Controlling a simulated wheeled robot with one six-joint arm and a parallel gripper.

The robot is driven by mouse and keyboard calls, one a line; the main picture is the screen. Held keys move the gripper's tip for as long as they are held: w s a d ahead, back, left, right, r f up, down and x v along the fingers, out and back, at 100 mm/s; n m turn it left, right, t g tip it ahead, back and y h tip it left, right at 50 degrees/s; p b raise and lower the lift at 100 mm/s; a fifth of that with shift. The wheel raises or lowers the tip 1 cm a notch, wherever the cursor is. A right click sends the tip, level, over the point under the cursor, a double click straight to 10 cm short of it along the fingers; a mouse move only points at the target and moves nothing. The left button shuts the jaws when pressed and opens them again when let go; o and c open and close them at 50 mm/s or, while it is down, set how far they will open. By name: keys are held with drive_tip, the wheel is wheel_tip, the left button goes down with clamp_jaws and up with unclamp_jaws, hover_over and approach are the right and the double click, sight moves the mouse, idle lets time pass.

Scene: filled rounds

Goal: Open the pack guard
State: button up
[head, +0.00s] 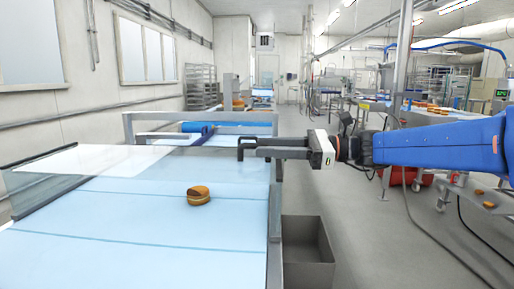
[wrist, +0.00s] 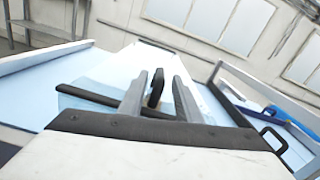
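The pack guard (head: 215,166) is a clear panel lying low across the light-blue belt in the head view, apparently closed. In the wrist view its clear panel (wrist: 103,78) shows with a dark edge bar. My gripper (head: 241,148) reaches in from the right over the belt's right edge, level with the guard. In the wrist view the two grey fingers of my gripper (wrist: 158,88) stand apart. A black upright handle (wrist: 156,87) shows between them, with a small gap on at least the right side. Contact with the handle cannot be made out.
A filled round (head: 198,196) sits on the near belt (head: 130,238). A grey bin (head: 306,252) stands on the floor right of the conveyor. A grey frame (head: 128,130) crosses behind the guard, with a blue roller (head: 198,127) beyond. The floor at right is partly open.

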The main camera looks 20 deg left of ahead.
drive_tip(key=shift+x, duration=1.65)
drive_tip(key=shift+c, duration=0.7)
clamp_jaws()
drive_tip(key=w+a, duration=0.2)
drive_tip(key=w, duration=0.9)
drive_tip(key=w+a, duration=0.3)
drive_tip(key=w, duration=0.9)
drive_tip(key=shift+a, duration=0.25)
drive_tip(key=shift+o, duration=0.7)
unclamp_jaws()
